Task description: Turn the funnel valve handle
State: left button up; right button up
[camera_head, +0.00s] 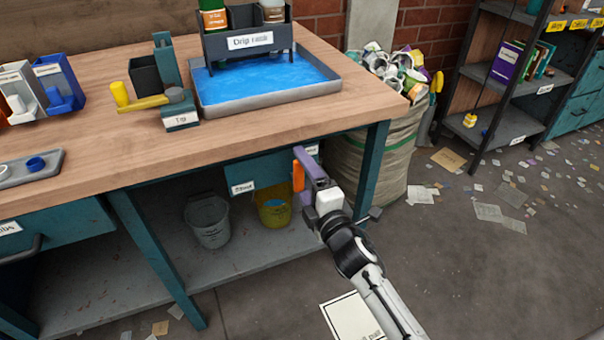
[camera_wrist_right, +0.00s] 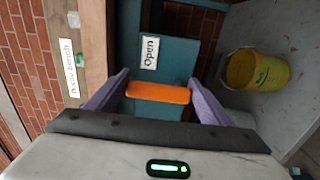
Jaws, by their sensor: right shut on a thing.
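The orange valve handle (camera_head: 298,176) is under the front edge of the workbench, by a teal panel. In the right wrist view, the orange handle (camera_wrist_right: 158,92) lies crosswise between the purple fingers of my right gripper (camera_head: 304,170), which is shut on it. Behind it is the teal panel (camera_wrist_right: 173,65) with a white label (camera_wrist_right: 150,52) reading "Open". In the head view, another white label (camera_head: 242,188) sits on the panel to the left; its text is hard to read. The funnel itself cannot be made out. My left gripper is not in view.
A grey bucket (camera_head: 208,222) and a yellow bucket (camera_head: 273,208) stand on the lower shelf. The bench leg (camera_head: 372,165) and a full sack (camera_head: 385,150) are close on the right. The wooden benchtop (camera_head: 120,150) holds a drip tray (camera_head: 275,100) and bins.

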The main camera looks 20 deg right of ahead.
jog(key=o, duration=1.4)
jog(key=shift+o, duration=0.5)
jog(key=shift+s, duration=0.1)
jog(key=s, duration=1)
jog(key=shift+d+p, duration=0.3)
jog(key=shift+p, duration=0.15)
jog(key=shift+s, duration=0.15)
